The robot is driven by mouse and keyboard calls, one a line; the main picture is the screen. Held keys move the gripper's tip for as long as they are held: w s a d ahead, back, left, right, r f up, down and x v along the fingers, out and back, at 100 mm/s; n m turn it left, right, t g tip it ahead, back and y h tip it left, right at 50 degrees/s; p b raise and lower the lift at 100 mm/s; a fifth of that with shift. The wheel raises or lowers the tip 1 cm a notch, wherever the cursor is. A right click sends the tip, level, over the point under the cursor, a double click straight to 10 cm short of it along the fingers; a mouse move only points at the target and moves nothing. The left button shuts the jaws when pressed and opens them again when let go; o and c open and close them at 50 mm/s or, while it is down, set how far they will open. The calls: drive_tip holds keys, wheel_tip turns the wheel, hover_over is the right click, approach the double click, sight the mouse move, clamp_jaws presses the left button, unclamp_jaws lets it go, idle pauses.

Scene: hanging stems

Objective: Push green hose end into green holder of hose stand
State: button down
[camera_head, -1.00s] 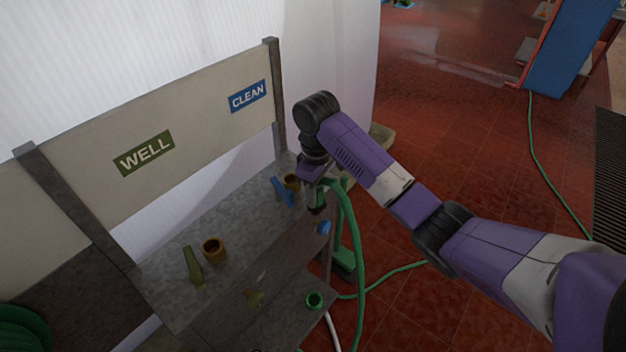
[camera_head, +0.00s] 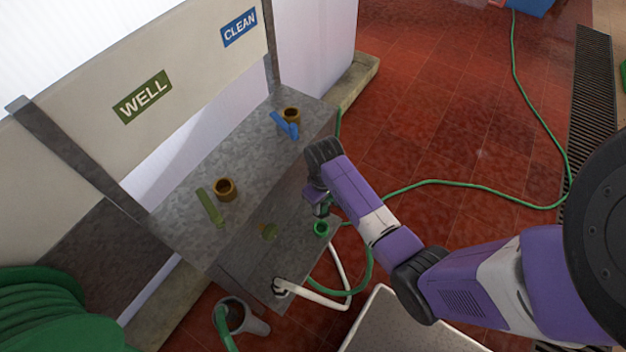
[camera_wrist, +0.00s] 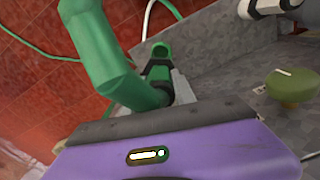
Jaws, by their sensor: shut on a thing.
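My gripper (camera_head: 318,202) is shut on the green hose end; the arm hides most of this in the head view. In the wrist view the thick green hose end (camera_wrist: 112,70) runs into the jaws of my gripper (camera_wrist: 172,88) from the upper left. The green holder (camera_head: 320,228) is a small ring at the front of the hose stand's lower shelf (camera_head: 262,262). It shows just beyond the jaws in the wrist view (camera_wrist: 160,50). The hose end looks close to the holder but not inside it; the exact gap cannot be told.
A white hose (camera_head: 325,300) sits in another holder on the shelf. Olive (camera_head: 210,207) and blue (camera_head: 285,124) levers stand by brass fittings. A WELL sign (camera_head: 142,97) is behind. A pale bin (camera_head: 400,325) stands in front, and a green hose coil (camera_head: 45,310) lies left.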

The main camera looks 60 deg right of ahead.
sight(321, 215)
drive_tip(key=shift+s+a+f, duration=0.3)
drive_tip(key=shift+f, duration=0.25)
wheel_tip(321, 215, down, 5)
drive_tip(key=b, duration=0.5)
drive_tip(key=shift+r, duration=0.3)
drive_tip(key=shift+f, duration=0.3)
drive_tip(key=shift+f+b, duration=1.3)
drive_tip(key=shift+f, duration=0.55)
drive_tip(key=shift+f, duration=0.3)
drive_tip(key=c, duration=0.9)
unclamp_jaws()
drive_tip(key=shift+c, duration=0.2)
